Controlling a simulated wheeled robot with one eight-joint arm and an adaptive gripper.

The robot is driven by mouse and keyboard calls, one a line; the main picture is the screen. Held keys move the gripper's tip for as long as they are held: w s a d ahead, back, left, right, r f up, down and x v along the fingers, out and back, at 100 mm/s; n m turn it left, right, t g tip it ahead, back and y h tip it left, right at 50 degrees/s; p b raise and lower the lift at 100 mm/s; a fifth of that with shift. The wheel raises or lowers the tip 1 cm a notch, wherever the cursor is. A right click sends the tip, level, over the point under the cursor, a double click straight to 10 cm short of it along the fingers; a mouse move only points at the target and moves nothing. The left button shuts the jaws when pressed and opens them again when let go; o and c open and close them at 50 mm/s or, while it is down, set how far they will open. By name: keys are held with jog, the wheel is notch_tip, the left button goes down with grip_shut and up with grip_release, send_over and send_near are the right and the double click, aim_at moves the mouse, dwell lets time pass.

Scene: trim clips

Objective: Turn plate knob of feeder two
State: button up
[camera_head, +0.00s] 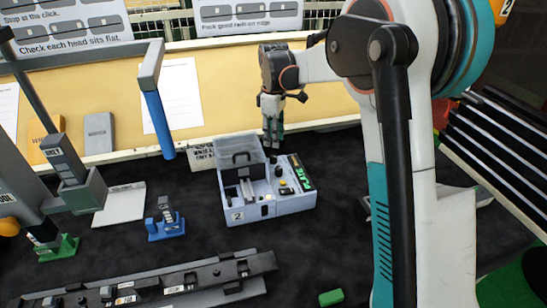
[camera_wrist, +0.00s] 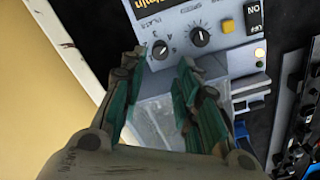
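Feeder two is a pale grey box (camera_head: 270,208) marked "2", with a dark-handled clear compartment on its left and a control panel on its right. In the wrist view, its panel (camera_wrist: 222,62) shows two round black knobs with white pointers. The left knob (camera_wrist: 160,50) is by lettering that looks like "PLATE"; the other knob (camera_wrist: 200,36) is up and right of it. My gripper (camera_head: 272,143) points down at the feeder's back side. In the wrist view, its teal-padded fingers (camera_wrist: 162,60) are apart, with the left knob between their tips. Contact cannot be told.
The panel also has a yellow button (camera_wrist: 260,52) and an ON switch (camera_wrist: 253,17). A dark rail (camera_head: 170,283) lies in front. A yellow back wall (camera_head: 220,80) is close behind.

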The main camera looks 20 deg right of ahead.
aim_at(274, 156)
notch_tip(274, 156, down, 8)
jog(key=shift+r+b, duration=0.1)
jog(key=shift+b, duration=0.9)
grip_shut()
